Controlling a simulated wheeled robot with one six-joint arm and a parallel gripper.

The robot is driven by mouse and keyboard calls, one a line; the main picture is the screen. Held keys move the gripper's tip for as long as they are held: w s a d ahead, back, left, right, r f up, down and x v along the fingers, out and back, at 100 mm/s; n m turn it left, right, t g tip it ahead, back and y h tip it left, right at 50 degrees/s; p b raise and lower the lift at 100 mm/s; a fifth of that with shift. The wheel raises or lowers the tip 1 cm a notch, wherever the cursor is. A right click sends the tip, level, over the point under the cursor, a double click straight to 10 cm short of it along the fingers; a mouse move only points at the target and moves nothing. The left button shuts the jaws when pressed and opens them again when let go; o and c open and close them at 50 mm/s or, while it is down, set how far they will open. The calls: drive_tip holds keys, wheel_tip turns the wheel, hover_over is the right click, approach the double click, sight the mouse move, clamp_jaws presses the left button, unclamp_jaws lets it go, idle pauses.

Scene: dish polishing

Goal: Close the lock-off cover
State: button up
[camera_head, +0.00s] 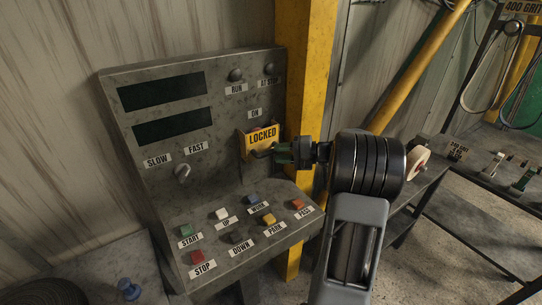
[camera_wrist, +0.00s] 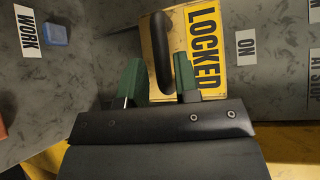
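The lock-off cover (camera_head: 262,135) is yellow, with a LOCKED label, on the sloped face of the grey console. In the wrist view the cover (camera_wrist: 157,25) fills the upper middle, its label turned sideways. A black curved handle (camera_wrist: 158,50) stands out from it. I cannot tell from these views whether the cover is fully seated against the panel. My gripper (camera_head: 280,151) is right in front of the cover's lower part. In the wrist view, its green fingers (camera_wrist: 160,72) stand apart on either side of the handle's lower end; a narrow gap shows on the left.
The console's lower shelf holds several coloured buttons, such as the red STOP button (camera_head: 197,257) and blue WORK button (camera_head: 252,199). A SLOW/FAST knob (camera_head: 182,171) is left of the cover. A yellow post (camera_head: 303,80) stands close behind at right, then a bench (camera_head: 430,180).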

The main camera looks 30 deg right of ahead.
drive_tip(key=b+v, duration=0.1)
drive_tip(key=v, duration=0.8)
drive_tip(key=shift+s+d+b, duration=0.25)
drive_tip(key=shift+d+b, duration=0.05)
drive_tip(key=s+a+f+m+g+h, duration=0.1)
drive_tip(key=s+a+f+g+h, duration=0.65)
drive_tip(key=f, duration=0.25)
drive_tip(key=s+a+r+n+h, duration=0.1)
drive_tip(key=s+a+n, duration=0.1)
drive_tip(key=a, duration=0.3)
drive_tip(key=s+a+r+n+t+h, duration=0.1)
drive_tip(key=s+a+n+h, duration=0.1)
drive_tip(key=a+n, duration=0.2)
drive_tip(key=s+a+r+n+h, duration=0.1)
drive_tip(key=s+a+n+h, duration=0.1)
drive_tip(key=a+n, duration=0.2)
drive_tip(key=a, duration=0.2)
drive_tip(key=shift+s+a+r, duration=0.25)
drive_tip(key=shift+a+r, duration=0.05)
drive_tip(key=shift+a, duration=0.05)
drive_tip(key=shift+d+t, duration=0.15)
drive_tip(key=shift+t, duration=0.1)
